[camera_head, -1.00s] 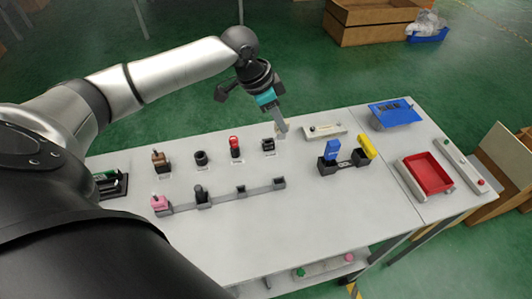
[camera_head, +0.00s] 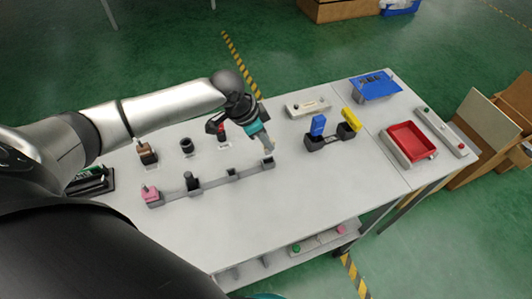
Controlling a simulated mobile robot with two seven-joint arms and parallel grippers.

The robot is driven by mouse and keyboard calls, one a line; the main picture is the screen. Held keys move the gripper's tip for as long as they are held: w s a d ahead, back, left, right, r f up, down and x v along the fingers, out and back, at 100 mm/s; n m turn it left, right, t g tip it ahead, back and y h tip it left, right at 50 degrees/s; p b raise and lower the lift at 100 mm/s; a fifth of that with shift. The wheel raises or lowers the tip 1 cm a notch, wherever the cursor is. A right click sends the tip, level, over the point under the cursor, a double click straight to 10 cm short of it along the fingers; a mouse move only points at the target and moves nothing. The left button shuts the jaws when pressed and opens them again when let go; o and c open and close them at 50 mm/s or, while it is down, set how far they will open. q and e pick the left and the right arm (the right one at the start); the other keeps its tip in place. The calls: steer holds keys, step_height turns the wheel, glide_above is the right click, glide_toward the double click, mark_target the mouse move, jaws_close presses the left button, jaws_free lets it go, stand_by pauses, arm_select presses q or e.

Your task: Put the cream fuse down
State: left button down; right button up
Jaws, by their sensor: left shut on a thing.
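My left gripper (camera_head: 267,144) reaches in from the left and points down over the right end of the grey rail. It is shut on a small cream piece, the cream fuse (camera_head: 270,150), mostly hidden by the fingers. The fuse is just above or at the rail's rightmost socket (camera_head: 268,163); I cannot tell whether it is in it. The rail (camera_head: 212,183) also carries a pink piece (camera_head: 150,194) at its left end and a black piece (camera_head: 191,182) in the socket beside it. The socket (camera_head: 232,172) left of the gripper looks empty. My right gripper is not in view.
Behind the rail stand a brown piece (camera_head: 147,154), a black holder (camera_head: 187,147) and a red-topped piece (camera_head: 222,133), close to my gripper. The table's front is clear.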

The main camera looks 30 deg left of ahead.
mark_target(266, 152)
arm_select(q)
steer(key=shift+f+b, duration=0.45)
steer(key=shift+f, duration=2.35)
steer(key=shift+f, duration=0.1)
steer(key=c, duration=0.8)
jaws_free()
steer(key=shift+r, duration=0.3)
steer(key=p+v, duration=0.2)
steer(key=v, duration=0.9)
steer(key=shift+s+a+r, duration=0.15)
steer(key=shift+s+r, duration=0.05)
steer(key=shift+r, duration=0.1)
